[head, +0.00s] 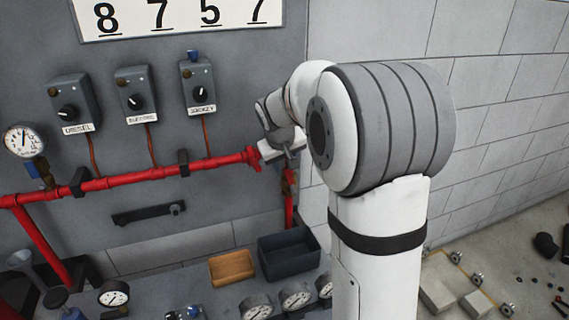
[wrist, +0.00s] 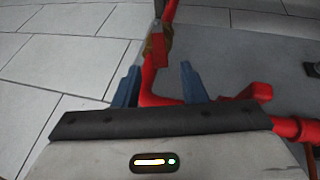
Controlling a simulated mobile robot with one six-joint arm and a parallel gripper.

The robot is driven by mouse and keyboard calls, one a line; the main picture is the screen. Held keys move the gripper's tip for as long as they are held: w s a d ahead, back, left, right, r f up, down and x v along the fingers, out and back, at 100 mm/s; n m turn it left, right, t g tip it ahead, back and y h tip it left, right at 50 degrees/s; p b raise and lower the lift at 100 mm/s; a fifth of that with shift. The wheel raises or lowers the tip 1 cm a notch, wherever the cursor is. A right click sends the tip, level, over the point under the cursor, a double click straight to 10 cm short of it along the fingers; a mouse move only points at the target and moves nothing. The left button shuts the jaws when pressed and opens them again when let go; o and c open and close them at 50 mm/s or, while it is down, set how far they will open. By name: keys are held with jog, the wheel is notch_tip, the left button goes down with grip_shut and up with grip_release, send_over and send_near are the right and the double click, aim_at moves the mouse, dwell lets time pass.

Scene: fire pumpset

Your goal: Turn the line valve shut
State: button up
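The line valve (wrist: 158,44) shows in the wrist view as a brass-coloured body with a red part on it, set in the red pipe (wrist: 149,82). In the head view the valve (head: 289,180) is on the short vertical pipe at the right end of the red line, just below my gripper (head: 280,148), which my arm partly hides. In the wrist view my gripper (wrist: 159,68) has its two blue fingers apart. The red pipe shows between them and the valve is beyond the fingertips. Nothing is held. I cannot tell whether a finger touches the pipe.
Three switch boxes (head: 133,95) and a pressure gauge (head: 22,140) are above the horizontal red pipe (head: 140,177). A dark bin (head: 289,258) and a brown tray (head: 231,267) sit below. A block wall (head: 400,30) stands at the right.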

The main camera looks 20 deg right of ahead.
jog(key=shift+d, duration=0.2)
jog(key=shift+c, duration=0.8)
jog(key=d+y, duration=0.1)
jog(key=d, duration=0.1)
jog(key=d+g+y, duration=0.1)
jog(key=d, duration=0.2)
jog(key=s+d+r+m+y, duration=0.1)
jog(key=d, duration=0.1)
jog(key=shift+s+d+g+p, duration=0.1)
jog(key=shift+d+g+p, duration=0.1)
jog(key=shift+g+p, duration=0.2)
jog(key=c, duration=0.6)
jog(key=d+r+n+t+y, duration=0.1)
jog(key=d+r+y, duration=0.3)
jog(key=d, duration=0.1)
jog(key=shift+r+y, duration=0.3)
jog(key=shift+r, duration=0.05)
grip_shut()
jog(key=p, duration=0.2)
send_near(290, 181)
jog(key=w+d+f, duration=0.2)
jog(key=w+f, duration=0.1)
jog(key=a, duration=0.1)
jog(key=a+p, duration=0.1)
jog(key=a, duration=0.1)
jog(key=shift+a+f, duration=0.2)
jog(key=shift+f, duration=0.2)
